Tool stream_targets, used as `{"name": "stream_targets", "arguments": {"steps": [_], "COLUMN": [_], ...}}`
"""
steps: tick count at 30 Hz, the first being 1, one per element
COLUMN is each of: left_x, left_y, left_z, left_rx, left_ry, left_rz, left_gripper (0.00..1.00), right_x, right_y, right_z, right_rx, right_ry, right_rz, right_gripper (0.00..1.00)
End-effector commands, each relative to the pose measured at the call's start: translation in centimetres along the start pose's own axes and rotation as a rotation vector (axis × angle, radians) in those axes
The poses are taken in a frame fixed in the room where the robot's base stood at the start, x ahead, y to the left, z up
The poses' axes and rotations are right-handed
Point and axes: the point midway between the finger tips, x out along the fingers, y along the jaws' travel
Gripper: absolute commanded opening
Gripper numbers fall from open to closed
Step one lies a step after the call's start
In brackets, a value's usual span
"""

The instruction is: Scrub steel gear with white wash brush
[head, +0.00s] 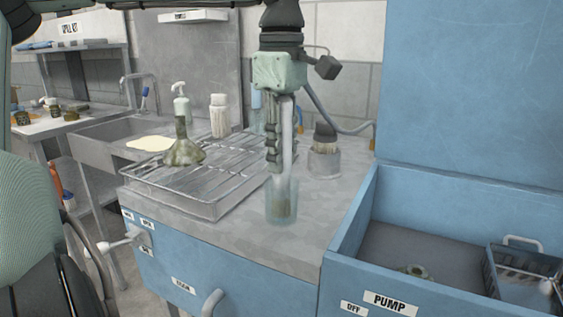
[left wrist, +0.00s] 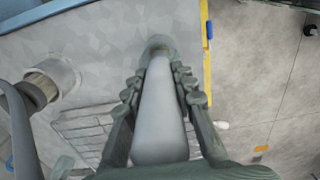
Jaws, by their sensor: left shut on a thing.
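My left gripper (head: 280,165) hangs from the top of the head view, pointing down over the grey worktop. It is shut on a long pale handle (head: 288,140), which looks like the white wash brush. In the left wrist view the handle (left wrist: 160,115) lies between both fingers. Its lower end reaches into a clear cup (head: 281,203) on the worktop, so its bristles are not clear to see. A grey-green round part (head: 417,271), perhaps the steel gear, lies in the blue basin, partly hidden by the front wall. My right gripper is not in view.
The blue basin (head: 345,225) labelled PUMP holds a wire basket (head: 525,272) at right. A dark-topped brush stands in a holder (head: 325,160) beside the gripper. A metal rack (head: 205,205) carries a green funnel-shaped part (head: 184,150). A sink (head: 95,135) is behind left.

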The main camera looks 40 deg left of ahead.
Motion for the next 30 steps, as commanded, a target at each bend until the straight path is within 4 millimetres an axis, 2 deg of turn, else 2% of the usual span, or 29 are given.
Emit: {"name": "stream_targets", "arguments": {"steps": [9,18,22,30], "left_x": [-6.1,-10.2,-11.3,-11.4], "left_y": [0.1,0.0,0.0,0.0], "left_z": [0.0,0.0,0.0,0.0], "left_rx": [-0.003,-0.001,0.0,0.0], "left_ry": [0.0,-0.001,-0.001,-0.001], "left_rz": [0.004,0.002,0.001,0.001], "left_gripper": [0.0,0.0,0.0,0.0], "right_x": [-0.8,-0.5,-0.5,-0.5], "right_y": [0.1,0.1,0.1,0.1], "right_z": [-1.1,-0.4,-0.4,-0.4], "right_rx": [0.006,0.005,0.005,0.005], "right_ry": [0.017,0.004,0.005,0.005], "right_rz": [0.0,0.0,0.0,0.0], "right_gripper": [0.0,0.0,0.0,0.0]}}
